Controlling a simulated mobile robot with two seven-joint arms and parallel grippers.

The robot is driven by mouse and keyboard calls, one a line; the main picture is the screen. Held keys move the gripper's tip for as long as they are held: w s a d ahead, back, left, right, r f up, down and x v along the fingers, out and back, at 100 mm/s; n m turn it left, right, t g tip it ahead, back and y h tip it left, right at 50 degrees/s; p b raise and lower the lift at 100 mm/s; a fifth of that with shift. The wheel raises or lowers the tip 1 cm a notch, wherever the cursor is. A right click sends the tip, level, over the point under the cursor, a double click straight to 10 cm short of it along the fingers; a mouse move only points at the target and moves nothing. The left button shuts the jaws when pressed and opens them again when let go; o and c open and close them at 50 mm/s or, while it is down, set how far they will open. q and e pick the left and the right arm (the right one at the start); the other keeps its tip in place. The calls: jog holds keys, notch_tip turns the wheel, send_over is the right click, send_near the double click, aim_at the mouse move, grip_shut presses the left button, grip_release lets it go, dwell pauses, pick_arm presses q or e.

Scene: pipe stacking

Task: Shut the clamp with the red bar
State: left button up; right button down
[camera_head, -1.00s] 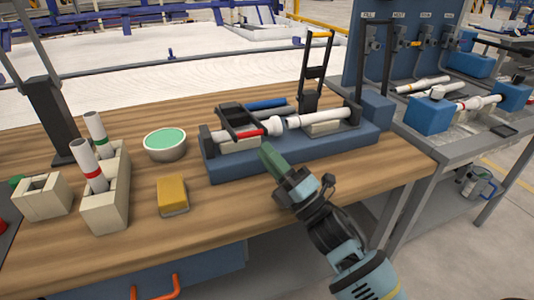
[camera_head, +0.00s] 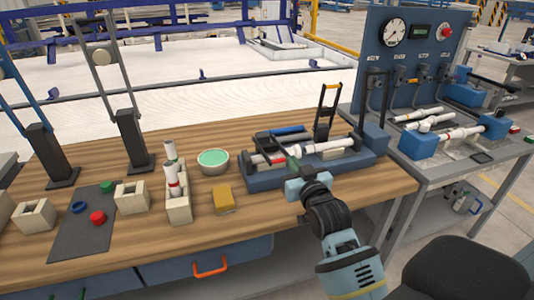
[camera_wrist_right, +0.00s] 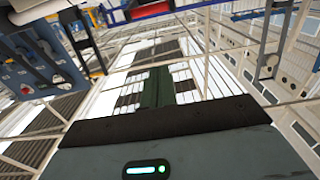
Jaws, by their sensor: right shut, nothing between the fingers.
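A blue fixture (camera_head: 318,177) on the wooden bench holds a white pipe (camera_head: 336,146) in pale cradles. At its left end, a dark clamp frame lies low across the pipe, with a red bar (camera_head: 268,158) at its front; I cannot tell if it is fully shut. Another black clamp frame (camera_head: 325,112) stands upright at the right. My right gripper (camera_head: 293,165) is shut and empty, its green fingertips at the fixture's front side near the red bar; contact is unclear. The right wrist view shows the green fingers (camera_wrist_right: 156,88) against the ceiling. My left gripper is out of view.
A blue bar (camera_head: 287,130) lies behind the pipe. Left of the fixture are a green-topped bowl (camera_head: 213,161), a yellow block (camera_head: 223,198) and a pale holder (camera_head: 179,208) with upright pipes. A gauge panel (camera_head: 400,60) and second table stand right; a dark chair (camera_head: 465,278) is front right.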

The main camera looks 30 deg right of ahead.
jog(key=x, duration=1)
jog(key=shift+d+f, duration=0.2)
jog(key=shift+d, duration=0.05)
jog(key=shift+s+a+f, duration=0.1)
jog(key=shift+s+f, duration=0.15)
jog(key=shift+f, duration=0.4)
jog(key=shift+s+a+f, duration=0.1)
jog(key=shift+s+f, duration=0.1)
jog(key=shift+f, duration=0.4)
jog(key=shift+s+f, duration=0.25)
jog(key=shift+f, duration=0.4)
jog(key=shift+s+a+f, duration=0.1)
jog(key=shift+s+f, duration=0.05)
jog(key=shift+f, duration=0.8)
jog(key=shift+s+f, duration=0.15)
jog(key=shift+f, duration=0.75)
